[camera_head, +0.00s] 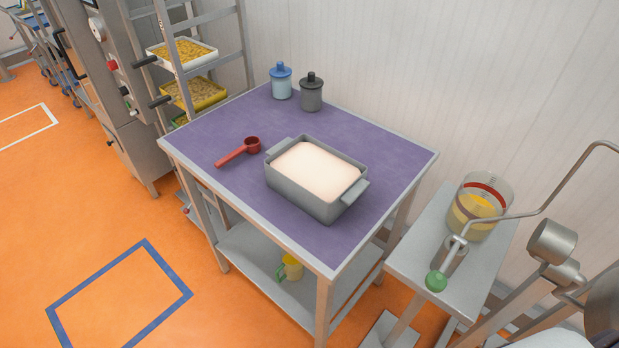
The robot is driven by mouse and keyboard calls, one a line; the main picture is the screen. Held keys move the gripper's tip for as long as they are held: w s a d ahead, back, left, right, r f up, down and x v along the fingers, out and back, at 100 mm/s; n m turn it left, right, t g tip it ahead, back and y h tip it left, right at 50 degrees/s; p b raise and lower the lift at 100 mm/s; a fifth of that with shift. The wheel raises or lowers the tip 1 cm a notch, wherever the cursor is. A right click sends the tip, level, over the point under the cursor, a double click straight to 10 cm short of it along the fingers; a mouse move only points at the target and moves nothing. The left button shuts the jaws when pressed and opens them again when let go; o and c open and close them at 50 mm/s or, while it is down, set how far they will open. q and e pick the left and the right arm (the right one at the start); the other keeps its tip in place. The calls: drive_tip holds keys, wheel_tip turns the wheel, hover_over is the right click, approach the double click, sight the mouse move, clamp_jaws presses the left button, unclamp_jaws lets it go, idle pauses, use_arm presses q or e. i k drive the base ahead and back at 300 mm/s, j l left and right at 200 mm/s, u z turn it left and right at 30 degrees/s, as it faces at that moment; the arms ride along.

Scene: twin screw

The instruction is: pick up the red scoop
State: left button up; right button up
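The red scoop (239,151) lies on the purple-topped table (359,135), to the left of a grey container. Its round bowl points to the back right and its straight handle points to the front left. Nothing touches the scoop and it is fully visible. Neither of my grippers shows in the head view.
A grey two-handled container (307,199) of pale powder stands right of the scoop. A blue jar (281,82) and a dark grey jar (311,93) stand at the back. A side stand (425,252) holds a clear jug (480,207). The table's left front is clear.

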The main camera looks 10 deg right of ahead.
sight(238, 154)
drive_tip(key=z, duration=2.7)
drive_tip(key=u, duration=2.65)
drive_tip(key=i+j+z, duration=0.1)
drive_tip(key=z, duration=0.35)
drive_tip(key=j+z, duration=0.1)
drive_tip(key=z, duration=0.35)
drive_tip(key=i+j+z, duration=0.1)
drive_tip(key=z, duration=0.3)
drive_tip(key=j+z, duration=0.3)
drive_tip(key=j, duration=0.35)
drive_tip(key=j+z, duration=0.25)
drive_tip(key=j, duration=0.35)
drive_tip(key=j+z, duration=0.3)
drive_tip(key=j, duration=0.35)
drive_tip(key=k+j+z, duration=0.25)
drive_tip(key=j, duration=0.3)
drive_tip(key=i+j, duration=0.05)
